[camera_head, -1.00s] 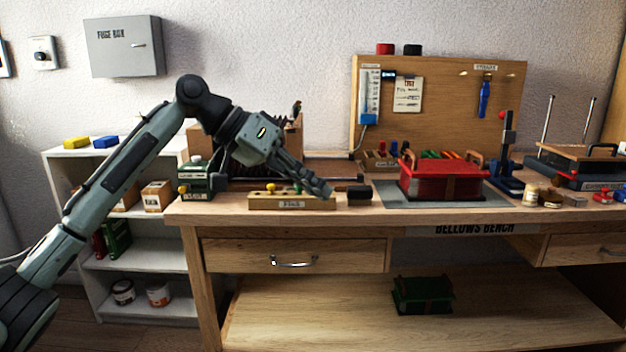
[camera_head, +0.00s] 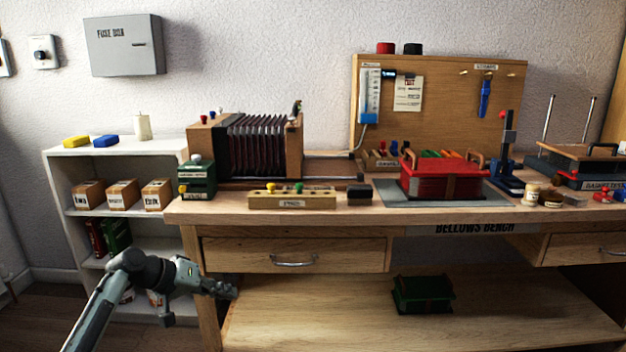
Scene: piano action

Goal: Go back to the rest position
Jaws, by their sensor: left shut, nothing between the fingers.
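My left gripper (camera_head: 226,290) is low at the left, in front of the bench's left leg and below the drawer. Its fingers are shut and hold nothing. It is clear of the benchtop and everything on it. My left arm comes up from the bottom left edge, bent at the wrist. My right gripper and right arm do not show.
The wooden bench (camera_head: 262,209) carries a bellows (camera_head: 256,146), a wooden peg block (camera_head: 292,200), a red box (camera_head: 443,181) and tools. A white shelf (camera_head: 64,171) with small boxes stands at left. A green box (camera_head: 422,294) sits on the lower bench shelf.

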